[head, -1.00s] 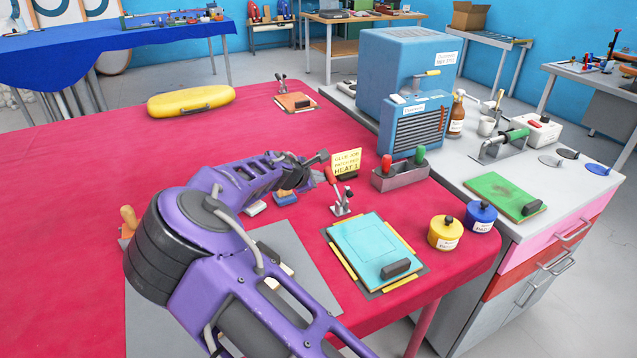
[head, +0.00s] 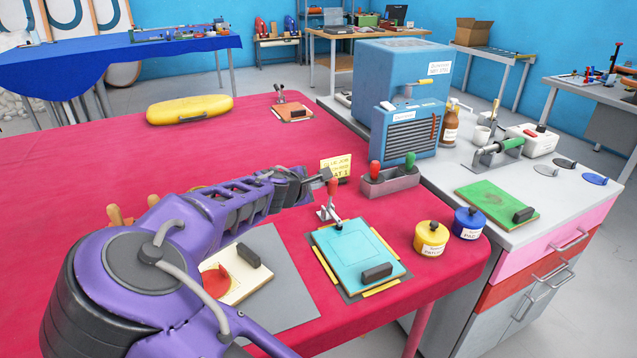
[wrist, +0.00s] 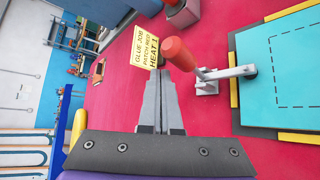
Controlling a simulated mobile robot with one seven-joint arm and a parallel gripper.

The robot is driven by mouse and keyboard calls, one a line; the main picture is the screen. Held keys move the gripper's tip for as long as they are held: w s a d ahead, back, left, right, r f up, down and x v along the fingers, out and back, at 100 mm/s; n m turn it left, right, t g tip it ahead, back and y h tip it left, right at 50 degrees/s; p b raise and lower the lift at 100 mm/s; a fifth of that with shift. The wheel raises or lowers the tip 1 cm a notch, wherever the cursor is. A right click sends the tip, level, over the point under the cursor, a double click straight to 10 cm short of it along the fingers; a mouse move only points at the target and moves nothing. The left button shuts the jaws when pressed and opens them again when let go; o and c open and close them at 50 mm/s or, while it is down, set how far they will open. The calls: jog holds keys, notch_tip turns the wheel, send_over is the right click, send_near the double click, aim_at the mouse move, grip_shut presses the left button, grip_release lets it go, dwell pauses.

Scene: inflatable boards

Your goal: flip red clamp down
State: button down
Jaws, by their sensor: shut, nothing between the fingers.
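The red-handled clamp stands at the back edge of the turquoise board (head: 358,252). Its red handle (head: 332,187) is upright and its metal arm (head: 334,217) lies low, with the dark tip at the board's edge. In the wrist view the red handle (wrist: 178,53) is just beyond and right of my fingertips, and the arm (wrist: 232,72) reaches over the board's edge. My gripper (head: 327,176) is shut and empty, right beside the top of the handle. It also shows in the wrist view (wrist: 160,78). I cannot tell whether it touches the handle.
A yellow note (head: 336,166) stands just behind the clamp. A grey box (head: 388,183) with red and green handles is to the right. Yellow (head: 431,239) and blue (head: 469,223) pots stand right of the board.

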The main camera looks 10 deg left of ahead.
jog(key=shift+s+d+f, duration=0.2)
jog(key=shift+s+d, duration=0.4)
jog(key=shift+s, duration=0.35)
